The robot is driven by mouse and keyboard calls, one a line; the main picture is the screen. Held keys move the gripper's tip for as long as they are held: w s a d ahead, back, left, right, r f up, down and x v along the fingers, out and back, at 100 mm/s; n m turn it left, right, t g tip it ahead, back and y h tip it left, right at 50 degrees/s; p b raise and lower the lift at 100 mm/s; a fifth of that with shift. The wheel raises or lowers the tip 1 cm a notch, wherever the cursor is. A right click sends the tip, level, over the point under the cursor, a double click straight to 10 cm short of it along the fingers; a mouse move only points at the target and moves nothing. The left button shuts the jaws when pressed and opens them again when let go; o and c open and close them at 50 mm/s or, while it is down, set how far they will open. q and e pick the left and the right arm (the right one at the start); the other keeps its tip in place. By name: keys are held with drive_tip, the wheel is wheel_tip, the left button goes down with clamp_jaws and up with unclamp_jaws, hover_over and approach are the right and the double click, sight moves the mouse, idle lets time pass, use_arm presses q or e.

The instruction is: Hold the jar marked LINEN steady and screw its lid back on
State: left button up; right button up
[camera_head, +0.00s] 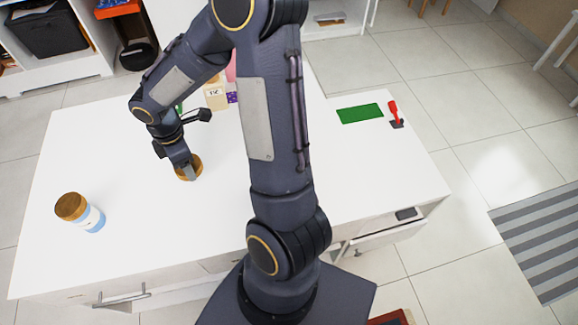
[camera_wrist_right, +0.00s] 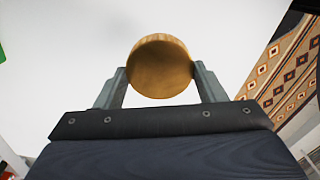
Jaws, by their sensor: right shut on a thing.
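My right gripper (camera_head: 188,172) reaches down to the white table at left of centre. It is shut on a round wooden lid (camera_head: 195,162), which also shows between the two fingers (camera_wrist_right: 160,85) in the right wrist view (camera_wrist_right: 160,62). The lid is at or just above the table; I cannot tell if it touches. A jar (camera_head: 90,217) with a brown wooden top and a blue and white label stands at the table's left. Its label is too small to read, and no LINEN marking can be made out. My left gripper is out of view.
A cream container (camera_head: 215,97) and a purple item (camera_head: 232,97) stand behind my arm, partly hidden. A green mat (camera_head: 360,113) and a red-handled item (camera_head: 393,110) lie at the right. A drawer (camera_head: 385,236) is open at the front right.

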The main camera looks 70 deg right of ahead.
drive_tip(key=shift+w+a+f+m, duration=0.7)
drive_tip(key=shift+w+a+m, duration=0.25)
drive_tip(key=shift+a+m, duration=0.85)
drive_tip(key=shift+w+a+f+m, duration=0.7)
drive_tip(key=shift+w+a+m, duration=0.25)
drive_tip(key=shift+a+m, duration=0.85)
drive_tip(key=shift+w+a+f+m, duration=0.7)
drive_tip(key=shift+w+a+m, duration=0.25)
drive_tip(key=shift+a+m, duration=0.85)
drive_tip(key=shift+d, duration=0.1)
